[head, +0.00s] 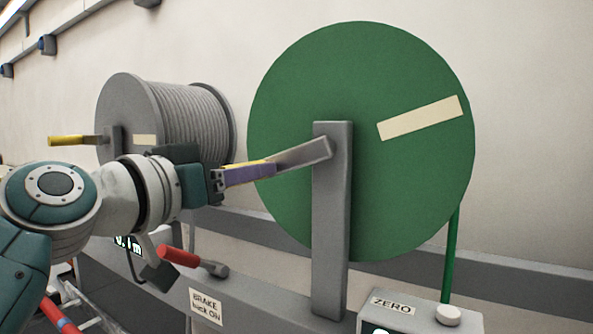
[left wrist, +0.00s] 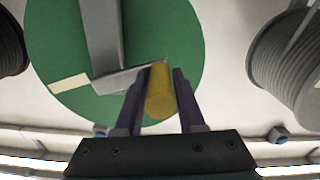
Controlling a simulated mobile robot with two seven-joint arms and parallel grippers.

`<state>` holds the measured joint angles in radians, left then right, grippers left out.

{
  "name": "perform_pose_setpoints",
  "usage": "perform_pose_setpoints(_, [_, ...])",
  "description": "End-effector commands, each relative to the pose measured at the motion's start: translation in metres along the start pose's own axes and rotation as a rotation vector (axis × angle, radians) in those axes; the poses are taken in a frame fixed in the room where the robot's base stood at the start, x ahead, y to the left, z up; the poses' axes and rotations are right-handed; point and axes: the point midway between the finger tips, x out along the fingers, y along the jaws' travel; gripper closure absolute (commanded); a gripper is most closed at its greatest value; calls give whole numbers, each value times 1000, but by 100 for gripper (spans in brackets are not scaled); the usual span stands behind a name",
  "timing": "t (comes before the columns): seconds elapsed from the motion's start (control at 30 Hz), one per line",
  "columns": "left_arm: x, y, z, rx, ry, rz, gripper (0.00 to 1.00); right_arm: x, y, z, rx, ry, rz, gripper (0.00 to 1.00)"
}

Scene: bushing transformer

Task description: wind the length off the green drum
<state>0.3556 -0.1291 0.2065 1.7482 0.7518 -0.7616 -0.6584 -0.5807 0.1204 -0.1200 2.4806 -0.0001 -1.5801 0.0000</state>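The large green drum (head: 400,200) stands on a grey post (head: 333,230), with a cream strip (head: 420,117) on its face. A grey crank arm (head: 303,152) reaches left from the post's top to a yellow handle (head: 262,165). My left gripper (head: 250,173) has its purple fingers around this handle. In the left wrist view, the yellow handle (left wrist: 160,95) lies between the fingers (left wrist: 160,85), which appear to press on both sides. A green line (head: 451,255) hangs from the drum's right side. My right gripper is not in view.
A grey drum (head: 190,115) with its own yellow handle (head: 66,141) stands behind my left arm. Below are a red-handled brake lever (head: 190,258), a brake label (head: 206,306) and a ZERO box (head: 410,315) with a white button (head: 448,314). A display is partly hidden by my arm.

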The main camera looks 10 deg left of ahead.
Motion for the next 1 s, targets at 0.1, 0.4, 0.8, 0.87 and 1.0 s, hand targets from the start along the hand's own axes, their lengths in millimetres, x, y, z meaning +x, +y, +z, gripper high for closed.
perform_pose_setpoints(0.1, [0,0,0,0,0,0,76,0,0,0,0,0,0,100])
perform_pose_setpoints(0.4, [0,0,0,0,0,0,100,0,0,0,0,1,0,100])
perform_pose_setpoints(0.8, [0,0,0,0,0,1,100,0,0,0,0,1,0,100])
perform_pose_setpoints(0.87, [0,0,0,0,0,1,100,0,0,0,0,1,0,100])
perform_pose_setpoints(1.0, [0,0,0,0,0,1,100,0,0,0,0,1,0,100])
